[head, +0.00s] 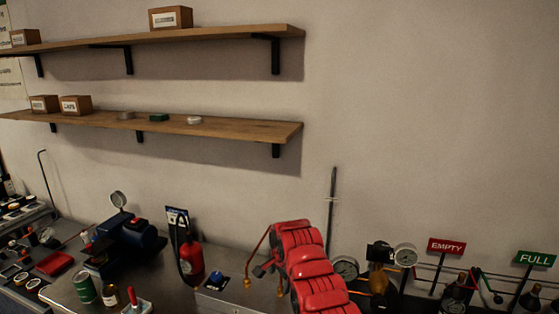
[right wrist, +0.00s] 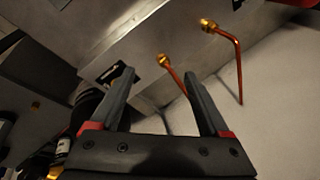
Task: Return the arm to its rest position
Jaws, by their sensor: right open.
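My right gripper (right wrist: 157,80) shows in the right wrist view with its two dark fingers apart and nothing between them. Two copper tubes with brass ends, one left (right wrist: 174,73) and one right (right wrist: 239,65), show beyond the fingers; I cannot tell how far off they are. In the head view my red segmented arm (head: 305,262) rises from the bottom edge over the bench, and its gripper is hard to make out. My left gripper is in neither view.
The metal bench (head: 225,301) carries a blue pump (head: 136,230), a red extinguisher (head: 191,262), a green can (head: 84,288) and a gauge (head: 405,255). EMPTY (head: 446,246) and FULL (head: 535,258) signs stand at right. Wooden shelves (head: 240,130) hang on the wall, whose right part is bare.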

